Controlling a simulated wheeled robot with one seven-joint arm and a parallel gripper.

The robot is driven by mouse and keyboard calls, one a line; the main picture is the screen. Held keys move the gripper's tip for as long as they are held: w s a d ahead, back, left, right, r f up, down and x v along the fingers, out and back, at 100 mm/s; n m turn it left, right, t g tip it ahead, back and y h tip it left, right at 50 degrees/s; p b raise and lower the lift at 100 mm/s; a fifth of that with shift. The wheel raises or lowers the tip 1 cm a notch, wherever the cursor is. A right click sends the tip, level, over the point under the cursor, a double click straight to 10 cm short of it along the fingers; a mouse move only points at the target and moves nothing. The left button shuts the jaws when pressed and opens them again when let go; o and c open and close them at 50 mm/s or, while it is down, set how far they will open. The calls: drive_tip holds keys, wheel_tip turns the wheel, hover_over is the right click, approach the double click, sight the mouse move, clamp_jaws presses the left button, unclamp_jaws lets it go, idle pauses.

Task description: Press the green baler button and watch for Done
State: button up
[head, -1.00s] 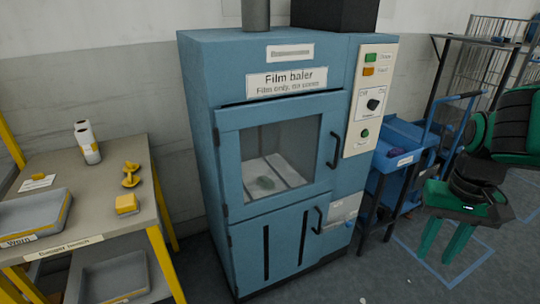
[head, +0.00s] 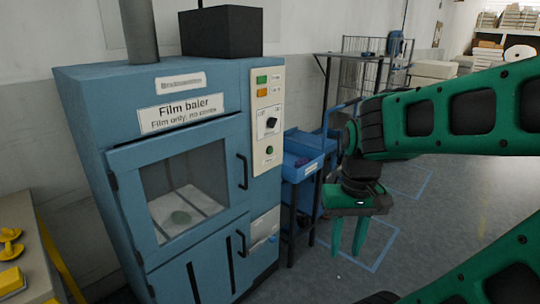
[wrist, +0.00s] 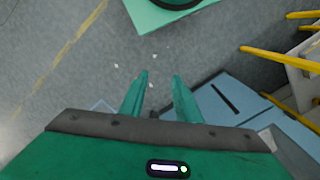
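The blue film baler (head: 85,110) stands at the left in the head view, its window door (head: 185,185) shut. Something pale lies behind the glass. Its cream control panel (head: 267,120) carries a round green button (head: 269,150) low down, a black rotary switch (head: 271,123), a green lamp (head: 262,79) and an orange lamp (head: 262,92). The small labels are unreadable. My gripper (head: 348,250) hangs fingers down to the right of the baler, apart from it and lower than the panel. Its fingers, also in the wrist view (wrist: 159,78), are apart with nothing between them.
A blue cart (head: 305,165) stands right beside the baler, between it and my gripper. A bench (head: 30,245) with yellow items is at the lower left. A metal rack and wire cage (head: 363,45) stand behind. Grey floor (head: 420,230) is open at right.

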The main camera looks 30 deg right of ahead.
clamp_jaws()
idle(1.7)
